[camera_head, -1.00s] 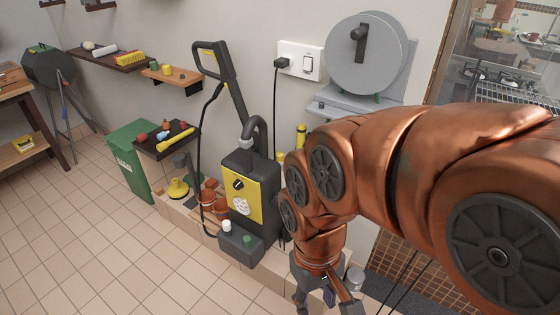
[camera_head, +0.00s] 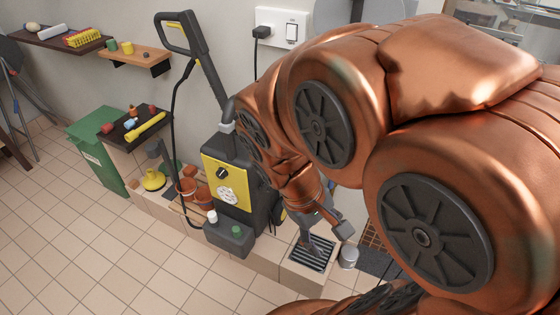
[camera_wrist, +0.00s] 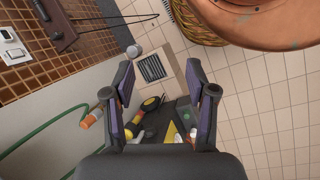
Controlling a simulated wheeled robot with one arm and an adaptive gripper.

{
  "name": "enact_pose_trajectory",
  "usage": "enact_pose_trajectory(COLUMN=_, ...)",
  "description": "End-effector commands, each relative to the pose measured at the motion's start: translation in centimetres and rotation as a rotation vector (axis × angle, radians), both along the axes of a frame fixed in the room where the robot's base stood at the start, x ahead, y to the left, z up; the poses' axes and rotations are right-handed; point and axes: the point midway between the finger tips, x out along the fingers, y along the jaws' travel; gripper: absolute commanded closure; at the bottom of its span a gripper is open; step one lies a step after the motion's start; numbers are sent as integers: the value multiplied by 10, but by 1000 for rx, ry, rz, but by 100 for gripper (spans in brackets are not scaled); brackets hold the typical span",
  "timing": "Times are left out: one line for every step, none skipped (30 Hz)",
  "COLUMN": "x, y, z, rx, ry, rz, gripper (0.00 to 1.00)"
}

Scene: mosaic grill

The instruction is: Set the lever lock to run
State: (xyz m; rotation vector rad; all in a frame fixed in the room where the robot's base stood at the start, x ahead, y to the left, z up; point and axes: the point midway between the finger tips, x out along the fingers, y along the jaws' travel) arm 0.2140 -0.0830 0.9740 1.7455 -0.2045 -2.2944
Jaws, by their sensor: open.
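I cannot make out a lever marked run in the current frames. The dark pressure-washer-like machine (camera_head: 243,195) stands on the tiled ledge, with a yellow front panel and a dark knob (camera_head: 221,173) on it. A grey part of the wall disc (camera_head: 385,10) shows at the top edge; its dark lever is out of view or hidden behind my arm. My gripper (camera_head: 328,238) is low, right of the machine and above the grate. In the wrist view, its two fingers (camera_wrist: 160,85) are spread apart with nothing between them, the machine's yellow panel (camera_wrist: 172,133) beyond.
A black grate (camera_head: 312,253) and a metal cup (camera_head: 348,257) are by the ledge. A wall socket plate (camera_head: 283,30) is above. A green bin (camera_head: 97,150) and tool shelf (camera_head: 135,128) stand left. A wicker basket (camera_wrist: 190,25) is near the wrist view's top. Floor at left is clear.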

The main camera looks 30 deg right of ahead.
Motion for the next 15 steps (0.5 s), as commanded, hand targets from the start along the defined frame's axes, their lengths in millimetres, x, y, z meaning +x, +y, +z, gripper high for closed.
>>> enact_pose_trajectory(x=4, y=-12, z=-11, rx=-38, ry=22, rz=16, gripper=43)
enact_pose_trajectory(x=7, y=-19, z=-13, rx=-62, ry=33, rz=26, gripper=43)
enact_pose_trajectory(x=10, y=-28, z=-16, rx=-93, ry=48, rz=42, gripper=43)
enact_pose_trajectory(x=13, y=-35, z=-18, rx=-117, ry=58, rz=55, gripper=43)
enact_pose_trajectory(x=16, y=-41, z=-21, rx=-139, ry=69, rz=66, gripper=43)
enact_pose_trajectory(x=20, y=-50, z=-23, rx=-168, ry=85, rz=83, gripper=43)
enact_pose_trajectory(x=23, y=-57, z=-25, rx=-191, ry=99, rz=97, gripper=43)
enact_pose_trajectory(x=26, y=-63, z=-27, rx=-214, ry=111, rz=110, gripper=43)
enact_pose_trajectory(x=30, y=-72, z=-29, rx=-243, ry=127, rz=129, gripper=43)
enact_pose_trajectory(x=33, y=-78, z=-31, rx=-266, ry=139, rz=143, gripper=43)
enact_pose_trajectory(x=37, y=-84, z=-32, rx=-288, ry=152, rz=158, gripper=43)
enact_pose_trajectory(x=42, y=-92, z=-35, rx=-316, ry=170, rz=179, gripper=43)
enact_pose_trajectory(x=46, y=-97, z=-36, rx=-337, ry=183, rz=194, gripper=43)
enact_pose_trajectory(x=50, y=-103, z=-38, rx=-359, ry=196, rz=210, gripper=43)
enact_pose_trajectory(x=55, y=-110, z=-39, rx=-387, ry=212, rz=232, gripper=43)
